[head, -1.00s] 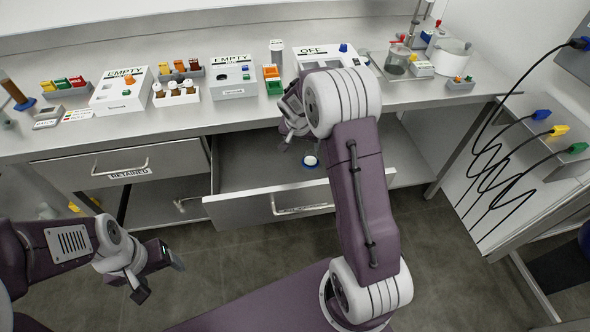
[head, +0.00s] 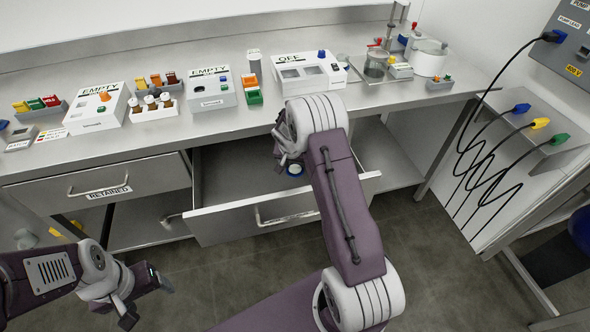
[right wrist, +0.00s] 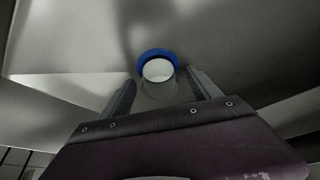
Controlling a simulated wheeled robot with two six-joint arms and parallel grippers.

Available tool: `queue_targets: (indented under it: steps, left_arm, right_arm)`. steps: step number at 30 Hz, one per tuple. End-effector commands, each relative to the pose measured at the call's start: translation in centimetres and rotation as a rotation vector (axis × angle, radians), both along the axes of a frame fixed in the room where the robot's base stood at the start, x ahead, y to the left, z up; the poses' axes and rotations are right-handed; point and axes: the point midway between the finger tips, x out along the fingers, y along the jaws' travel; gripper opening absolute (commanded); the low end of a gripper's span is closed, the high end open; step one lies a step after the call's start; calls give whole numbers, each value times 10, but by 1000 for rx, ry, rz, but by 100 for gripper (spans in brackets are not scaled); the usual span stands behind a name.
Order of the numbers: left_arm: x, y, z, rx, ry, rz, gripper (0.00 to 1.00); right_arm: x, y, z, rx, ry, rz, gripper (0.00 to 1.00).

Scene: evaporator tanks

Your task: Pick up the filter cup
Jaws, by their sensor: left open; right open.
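The filter cup (head: 295,170) is a small round cup with a blue rim and a white inside. It stands in the open drawer (head: 225,222), near the drawer's front. In the right wrist view the filter cup (right wrist: 158,68) sits between the two fingers of my right gripper (right wrist: 160,88), which is open. A gap shows on both sides of the cup. In the head view my right gripper (head: 284,160) is partly hidden by its own wrist. My left gripper (head: 146,298) is open and empty, low at the left, in front of the cabinet and away from the cup.
The drawer marked RETAINED (head: 110,188) is closed, left of the open one. The counter (head: 215,120) above holds white boxes, colored blocks and a vial rack (head: 153,106). A glass vessel (head: 376,62) and a white pot (head: 430,60) stand at the right. Black cables hang at the far right.

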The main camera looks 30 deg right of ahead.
Motion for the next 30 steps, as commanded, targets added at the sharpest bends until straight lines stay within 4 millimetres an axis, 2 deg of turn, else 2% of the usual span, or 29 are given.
queue_targets:
  steps: [6, 7, 12, 14, 23, 26, 30]
  left_arm:
    - [0, 0, 0, 0, 0, 0, 71]
    - [0, 0, 0, 0, 0, 0, 71]
    - [0, 0, 0, 0, 0, 0, 71]
    - [0, 0, 0, 0, 0, 0, 71]
    - [0, 0, 2, 0, 0, 0, 71]
    - [0, 0, 5, 0, 0, 0, 71]
    - [0, 0, 13, 0, 0, 0, 71]
  right_arm:
    - [1, 0, -1, 0, -1, 0, 72]
    - [1, 0, -1, 0, -1, 0, 69]
    - [1, 0, -1, 0, -1, 0, 22]
    - [1, 0, -1, -1, -1, 0, 6]
    - [1, 0, 3, -1, -1, 0, 6]
    - [1, 0, 14, 0, -3, -1, 6]
    - [2, -1, 41, -1, -5, -1, 6]
